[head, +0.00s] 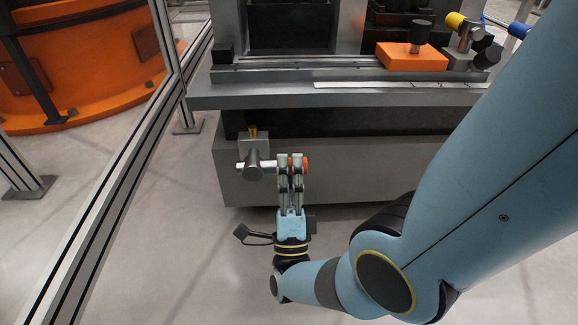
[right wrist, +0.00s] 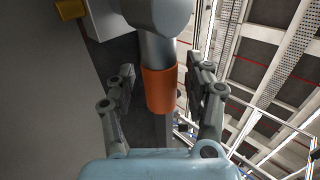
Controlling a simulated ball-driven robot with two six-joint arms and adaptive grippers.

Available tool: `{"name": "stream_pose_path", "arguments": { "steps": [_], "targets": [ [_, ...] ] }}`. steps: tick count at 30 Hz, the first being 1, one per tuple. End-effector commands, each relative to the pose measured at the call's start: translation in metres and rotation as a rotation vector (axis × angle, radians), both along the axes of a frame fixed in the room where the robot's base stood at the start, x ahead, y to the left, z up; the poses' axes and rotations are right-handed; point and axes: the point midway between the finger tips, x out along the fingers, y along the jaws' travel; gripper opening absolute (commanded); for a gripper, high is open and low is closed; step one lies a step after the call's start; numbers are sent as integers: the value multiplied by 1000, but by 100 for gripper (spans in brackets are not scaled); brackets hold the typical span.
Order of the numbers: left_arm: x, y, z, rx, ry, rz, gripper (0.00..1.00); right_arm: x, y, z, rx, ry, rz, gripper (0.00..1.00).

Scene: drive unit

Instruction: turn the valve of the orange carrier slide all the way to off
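The orange carrier slide (head: 412,57) sits on the rail with a black knob on top. A grey valve (head: 254,160) with a yellow top piece is on the front of the machine base, below the bench edge. Its lever points right in the head view and bears an orange sleeve (right wrist: 158,90). My right gripper (head: 291,157) is at this lever. In the right wrist view its fingers stand on either side of the sleeve, open, with gaps on both sides. The fingers partly hide the sleeve in the head view. My left gripper is not in view.
Another grey valve (head: 467,38) with a yellow end and a blue-gripped lever (head: 518,30) stands right of the slide. The bench edge (head: 290,98) overhangs the front valve. A metal frame post (head: 120,150) stands at left. The floor around my gripper is clear.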

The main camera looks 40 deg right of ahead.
Motion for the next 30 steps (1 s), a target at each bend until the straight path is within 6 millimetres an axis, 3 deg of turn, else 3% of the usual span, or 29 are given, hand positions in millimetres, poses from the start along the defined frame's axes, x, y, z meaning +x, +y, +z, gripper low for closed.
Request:
{"name": "stream_pose_path", "arguments": {
  "steps": [14, 20, 30],
  "targets": [
    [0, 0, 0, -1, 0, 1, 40, 1, -1, 8, 0, -5, -1, 54],
    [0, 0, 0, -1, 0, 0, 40, 0, -1, 27, -1, -5, -1, 54],
    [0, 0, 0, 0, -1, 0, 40, -1, 0, 76, -1, -4, -1, 54]
  ]
}}
